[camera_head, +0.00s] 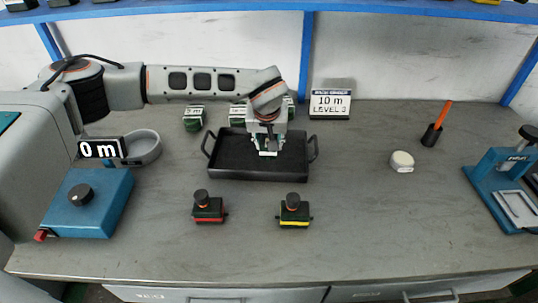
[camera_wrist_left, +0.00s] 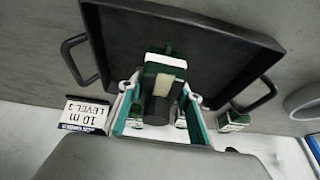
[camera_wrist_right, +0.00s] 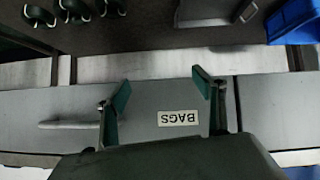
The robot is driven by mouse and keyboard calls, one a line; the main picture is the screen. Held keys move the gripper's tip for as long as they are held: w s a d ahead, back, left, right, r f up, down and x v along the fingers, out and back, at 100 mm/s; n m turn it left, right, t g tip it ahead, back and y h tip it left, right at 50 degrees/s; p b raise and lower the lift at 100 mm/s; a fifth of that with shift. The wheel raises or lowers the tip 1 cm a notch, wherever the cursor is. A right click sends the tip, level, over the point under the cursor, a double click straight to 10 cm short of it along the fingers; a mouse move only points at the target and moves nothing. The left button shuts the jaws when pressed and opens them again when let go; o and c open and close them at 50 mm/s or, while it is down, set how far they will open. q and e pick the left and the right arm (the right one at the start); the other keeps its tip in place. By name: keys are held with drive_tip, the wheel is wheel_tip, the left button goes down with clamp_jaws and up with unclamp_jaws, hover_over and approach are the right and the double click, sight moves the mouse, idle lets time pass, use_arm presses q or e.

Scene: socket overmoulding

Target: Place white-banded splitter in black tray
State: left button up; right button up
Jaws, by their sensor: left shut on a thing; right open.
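The white-banded splitter (camera_wrist_left: 162,84) is a green and dark block with a pale band and a dark knob. My left gripper (camera_head: 268,150) is shut on it over the black tray; the gripper's two teal fingers also show in the left wrist view (camera_wrist_left: 157,100). In the head view the gripper mostly hides the splitter. I cannot tell whether it touches the tray floor. The black tray (camera_head: 230,165), with a handle at each end, stands mid-bench and also shows in the left wrist view (camera_wrist_left: 215,35). My right gripper (camera_wrist_right: 160,92) is open and empty, in front of drawer fronts.
A red-banded splitter (camera_head: 208,208) and a yellow-banded one (camera_head: 294,210) stand in front of the tray. Green blocks (camera_head: 194,118) and a "10 m" sign (camera_head: 331,103) are behind it. A blue machine (camera_head: 85,205) is left; a white round object (camera_head: 402,161) and blue press (camera_head: 505,180) are right.

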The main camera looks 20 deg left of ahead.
sight(267, 136)
use_arm(q)
drive_tip(key=shift+f, duration=2.45)
drive_tip(key=o, duration=1.1)
drive_tip(key=shift+f, duration=0.15)
drive_tip(key=shift+o, duration=0.2)
drive_tip(key=shift+r, duration=0.3)
drive_tip(key=shift+p+v, duration=0.55)
drive_tip(key=shift+v, duration=5.35)
drive_tip(key=shift+s+f, duration=0.1)
